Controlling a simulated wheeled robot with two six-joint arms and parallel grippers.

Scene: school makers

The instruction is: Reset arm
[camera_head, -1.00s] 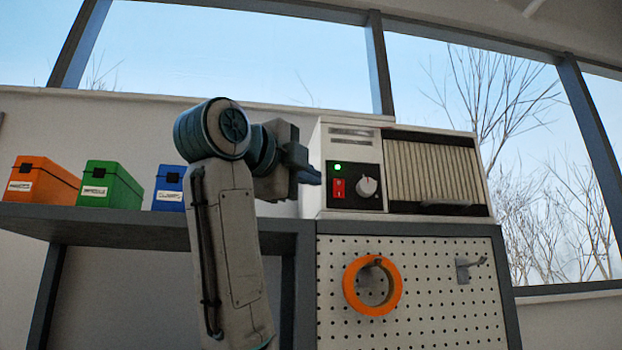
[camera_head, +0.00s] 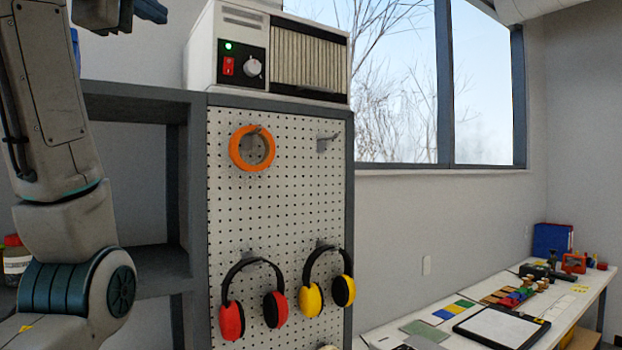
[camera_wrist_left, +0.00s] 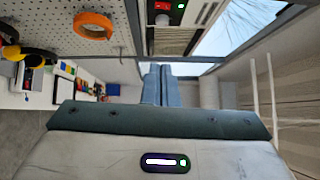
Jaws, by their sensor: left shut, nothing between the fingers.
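My left gripper (camera_head: 150,10) is at the top left of the head view, partly cut off by the top edge. It is in front of the wall, left of the white machine. In the left wrist view its two blue-grey fingers (camera_wrist_left: 160,85) are together with nothing between them. My left arm runs down the left side of the head view. My right gripper is in neither view.
The white machine (camera_head: 232,25), its green light on, stands on a cabinet with a pegboard (camera_head: 290,200). An orange ring (camera_head: 238,148), red earmuffs (camera_head: 231,321) and yellow earmuffs (camera_head: 311,301) hang there. A white workbench (camera_head: 385,332) with several items is at right.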

